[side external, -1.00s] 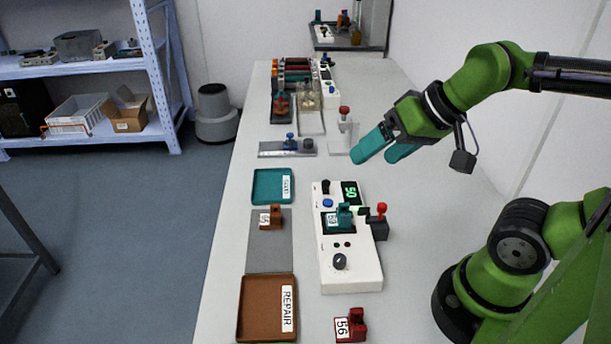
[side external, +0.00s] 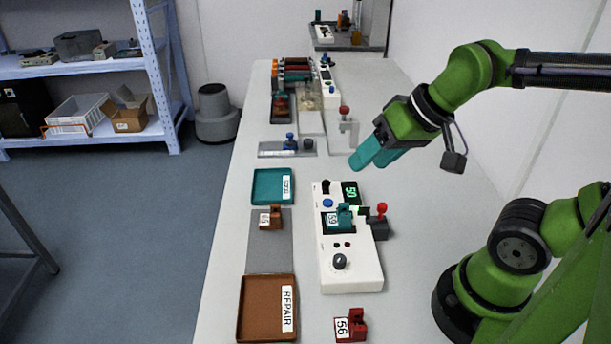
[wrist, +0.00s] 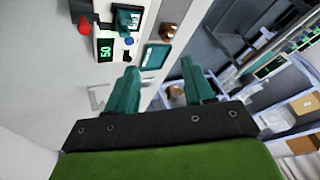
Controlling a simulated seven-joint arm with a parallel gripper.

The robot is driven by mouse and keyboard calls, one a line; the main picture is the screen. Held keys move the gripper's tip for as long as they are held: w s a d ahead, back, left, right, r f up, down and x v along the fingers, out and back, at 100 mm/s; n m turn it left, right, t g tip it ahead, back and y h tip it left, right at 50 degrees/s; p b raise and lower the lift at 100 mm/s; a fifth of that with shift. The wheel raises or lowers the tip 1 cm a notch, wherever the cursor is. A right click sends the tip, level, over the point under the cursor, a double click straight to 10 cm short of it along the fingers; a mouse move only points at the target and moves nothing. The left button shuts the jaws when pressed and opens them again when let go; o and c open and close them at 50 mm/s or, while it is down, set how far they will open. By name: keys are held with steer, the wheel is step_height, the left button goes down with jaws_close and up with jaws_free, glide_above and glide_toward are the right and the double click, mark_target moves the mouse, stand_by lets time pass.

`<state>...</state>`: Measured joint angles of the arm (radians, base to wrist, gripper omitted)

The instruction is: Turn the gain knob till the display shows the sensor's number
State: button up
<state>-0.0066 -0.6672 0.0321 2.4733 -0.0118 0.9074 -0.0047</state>
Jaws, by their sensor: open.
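The white tester box (side external: 350,275) stands on the bench, its green display (side external: 350,191) reading 50. A black gain knob (side external: 340,261) sits at its near end. A teal sensor (side external: 343,215) sits in the box's middle; its label looks like 59. A red-knobbed lever (side external: 381,210) is at the box's right side. My gripper (side external: 374,159) has teal fingers, apart and empty, above the bench beyond the box's far end, away from the knob. In the wrist view the fingers (wrist: 160,75) are apart, with the display (wrist: 106,50) at upper left; the gain knob is not visible there.
A teal tray (side external: 255,187), a brown sensor (side external: 271,217) on a grey mat, and a brown REPAIR tray (side external: 247,310) lie left of the box. A red sensor (side external: 352,325) labelled 56 is in front. A clear stand (side external: 345,130) with a red knob is behind.

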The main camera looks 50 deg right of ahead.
steer(key=w+a+f+n+g, duration=0.2)
steer(key=a+n, duration=0.1)
steer(key=n, duration=0.2)
steer(key=n+g+h, duration=0.2)
steer(key=n+g, duration=0.3)
steer(key=n, duration=1.3)
glide_above(340, 258)
step_height(340, 258, down, 17)
steer(key=shift+r, duration=0.15)
jaws_close()
